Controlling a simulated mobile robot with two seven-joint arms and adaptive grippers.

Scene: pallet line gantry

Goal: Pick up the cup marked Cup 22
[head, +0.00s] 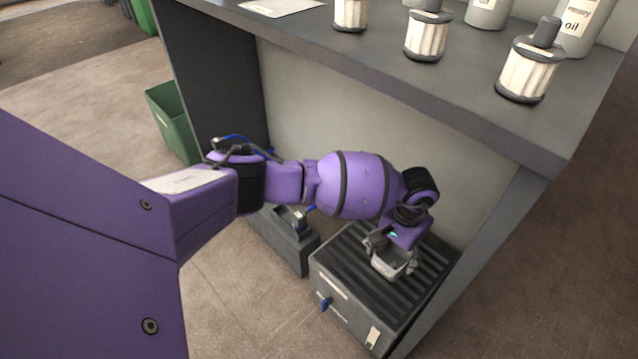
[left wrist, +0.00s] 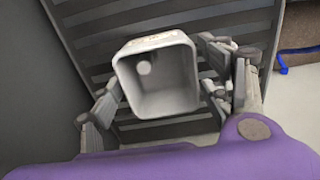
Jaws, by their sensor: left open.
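A light grey, square-mouthed cup (left wrist: 190,75) stands on the dark slatted top of a low box (head: 336,266). In the left wrist view I look down into its open mouth. Faint brownish marks show along its far rim, too small to read as Cup 22. In the head view the cup (head: 391,267) shows partly below my left gripper (head: 390,250). My left gripper is open, with its fingers on either side of the cup; I cannot tell whether they touch it. It also shows in the left wrist view (left wrist: 160,95). My right gripper is not in view.
A grey counter (head: 420,85) overhangs behind and above my left arm. Ribbed canisters (head: 427,35) and oil bottles (head: 580,22) stand on it. A smaller grey box (head: 283,243) sits left of the slatted box. A green bin (head: 172,122) stands further left. Floor is clear in front.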

